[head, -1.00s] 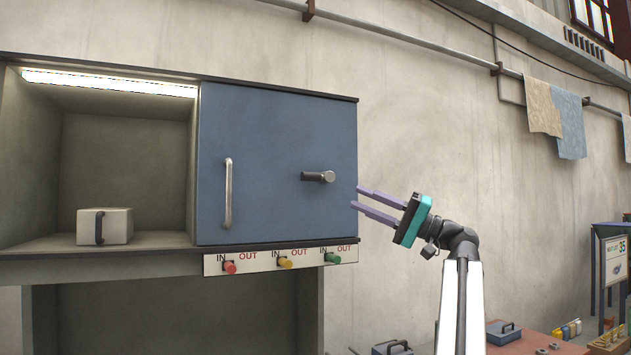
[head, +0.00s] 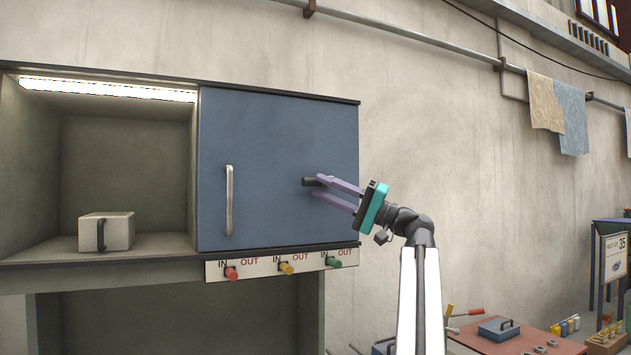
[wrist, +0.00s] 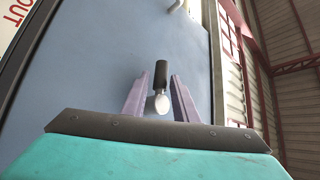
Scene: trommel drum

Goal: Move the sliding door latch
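The blue sliding door (head: 265,150) covers the right part of the wall cabinet. Its latch (head: 309,182), a short dark handle with a pale metal end, sticks out on the door's right side. My gripper (head: 316,186) is in front of the latch, with its two purple fingers apart. In the wrist view the latch (wrist: 161,74) lies between the two open fingers (wrist: 158,78), with a visible gap on both sides. In the head view the upper finger hides part of the latch.
A vertical metal handle (head: 229,200) is on the door's left side. The left bay is open and holds a small grey box (head: 106,232) with a dark handle. A strip with red, yellow and green knobs (head: 282,264) runs below the door.

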